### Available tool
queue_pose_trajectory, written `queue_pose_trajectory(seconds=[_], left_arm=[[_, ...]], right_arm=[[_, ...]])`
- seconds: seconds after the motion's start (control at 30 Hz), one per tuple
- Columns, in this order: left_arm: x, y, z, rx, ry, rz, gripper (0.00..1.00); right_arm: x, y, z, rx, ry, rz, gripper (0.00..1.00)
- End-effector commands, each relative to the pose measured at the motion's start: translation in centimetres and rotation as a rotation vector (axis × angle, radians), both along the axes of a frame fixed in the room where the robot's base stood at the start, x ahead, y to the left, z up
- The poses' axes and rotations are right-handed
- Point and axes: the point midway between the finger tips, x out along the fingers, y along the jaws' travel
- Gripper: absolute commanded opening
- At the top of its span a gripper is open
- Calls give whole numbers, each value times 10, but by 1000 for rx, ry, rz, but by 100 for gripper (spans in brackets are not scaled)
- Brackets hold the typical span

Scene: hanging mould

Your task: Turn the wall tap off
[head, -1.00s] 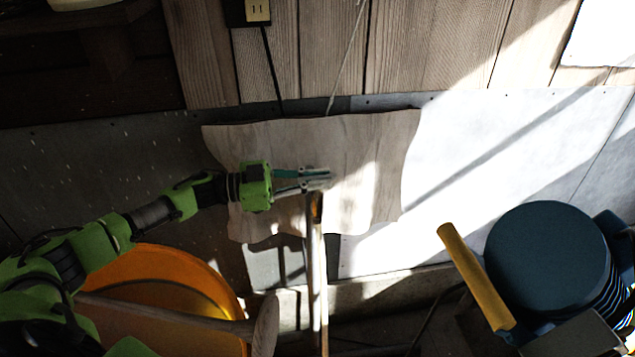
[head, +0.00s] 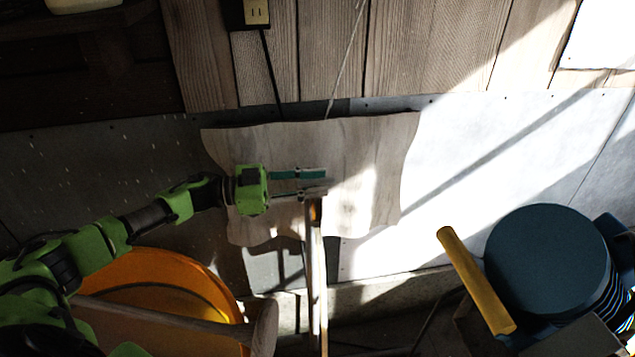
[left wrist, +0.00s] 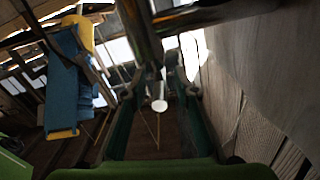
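I cannot make out the wall tap for certain in either view. My left gripper (head: 322,183) is in front of the pale wavy-edged sheet on the wall in the head view, just above the top of an upright pole. Its two fingers are apart. In the left wrist view the gripper (left wrist: 161,85) also shows its fingers apart, with a small white round-ended thing (left wrist: 159,104) seen between them; I cannot tell its distance. A dark metallic tube (left wrist: 140,32) crosses close above the fingers there. My right gripper is not in view.
The wavy sheet (head: 370,150) hangs on the grey wall. Upright poles (head: 316,270) stand below the gripper. An orange round container (head: 190,275) and a wooden handle (head: 180,318) are at lower left. A blue round-topped object (head: 548,258) with a yellow bar (head: 475,280) is at right.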

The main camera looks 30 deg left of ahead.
Motion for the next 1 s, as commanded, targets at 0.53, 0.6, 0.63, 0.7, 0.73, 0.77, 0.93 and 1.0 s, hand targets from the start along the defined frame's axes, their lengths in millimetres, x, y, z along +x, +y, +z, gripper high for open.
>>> queue_pose_trajectory(seconds=[0.53,0.6,0.63,0.7,0.73,0.77,0.93,1.0], left_arm=[[-60,82,-2,5,4,0,28],[-63,87,-2,4,3,0,28],[-64,88,-1,3,2,0,28],[-65,89,-1,2,1,-2,28],[-66,90,-1,2,1,-2,28],[-66,90,-1,1,1,-2,28],[-66,90,-1,1,1,-2,28],[-66,90,-1,2,1,-2,28]], right_arm=[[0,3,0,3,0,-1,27],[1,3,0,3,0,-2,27],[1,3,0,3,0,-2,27],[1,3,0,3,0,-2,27],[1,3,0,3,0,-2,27],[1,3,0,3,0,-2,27],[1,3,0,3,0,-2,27],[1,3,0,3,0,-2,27]])
